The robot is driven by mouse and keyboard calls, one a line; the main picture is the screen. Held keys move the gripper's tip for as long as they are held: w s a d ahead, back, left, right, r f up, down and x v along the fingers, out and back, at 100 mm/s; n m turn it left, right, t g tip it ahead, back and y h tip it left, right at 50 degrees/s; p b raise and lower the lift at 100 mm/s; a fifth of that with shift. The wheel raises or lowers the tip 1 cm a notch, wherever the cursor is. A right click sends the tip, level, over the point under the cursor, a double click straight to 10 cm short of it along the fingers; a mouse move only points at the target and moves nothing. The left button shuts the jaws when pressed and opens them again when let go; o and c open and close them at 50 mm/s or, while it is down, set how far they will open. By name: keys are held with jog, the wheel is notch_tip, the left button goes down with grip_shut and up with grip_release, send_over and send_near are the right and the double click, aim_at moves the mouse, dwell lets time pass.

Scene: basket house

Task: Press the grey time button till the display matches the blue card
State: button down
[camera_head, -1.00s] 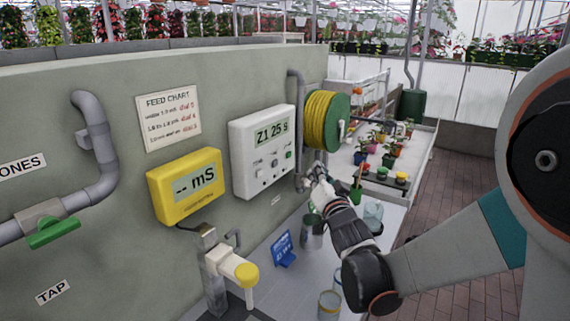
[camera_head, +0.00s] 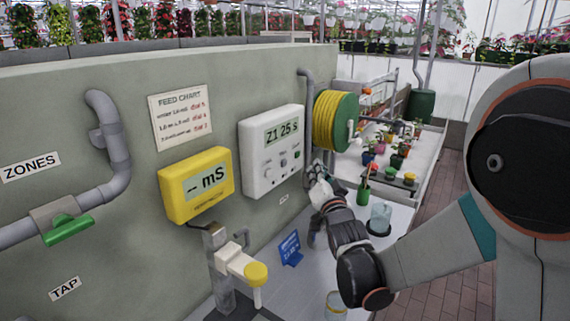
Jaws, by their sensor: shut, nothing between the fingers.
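The white control box (camera_head: 272,152) hangs on the grey-green wall. Its display (camera_head: 282,132) reads "Z1 25 s". Below the display is a row of small buttons, grey ones (camera_head: 283,162) and a green one (camera_head: 297,154), with knobs under them. The blue card (camera_head: 290,248) stands tilted on the bench below the box; its writing is too small to read. My gripper (camera_head: 316,170) is shut and empty, just right of the box's lower right edge and near the grey pipe. It appears apart from the buttons.
A yellow mS meter (camera_head: 196,186) and a tap with a yellow end (camera_head: 255,274) are left of the box. A yellow hose reel (camera_head: 336,121) is right of it. Glass jars (camera_head: 380,218) and small pots (camera_head: 397,160) stand on the bench.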

aim_at(290, 153)
jog(key=w+a, duration=0.3)
jog(key=a, duration=0.2)
jog(key=shift+w, duration=0.15)
jog(key=shift+a, duration=0.15)
dwell(1.4)
jog(key=shift+w+a, duration=0.2)
jog(key=shift+w, duration=0.05)
jog(key=shift+w+a, duration=0.2)
jog(key=shift+a, duration=0.2)
dwell(0.8)
jog(key=shift+d, duration=0.1)
jog(key=shift+s+d, duration=0.45)
jog(key=shift+d, duration=0.15)
dwell(0.3)
jog(key=shift+s+d+b, duration=0.25)
jog(key=shift+s+d, duration=0.45)
jog(key=shift+d, duration=0.35)
jog(key=shift+s+d+b, duration=0.2)
jog(key=shift+s+d, duration=0.5)
jog(key=shift+d, duration=0.35)
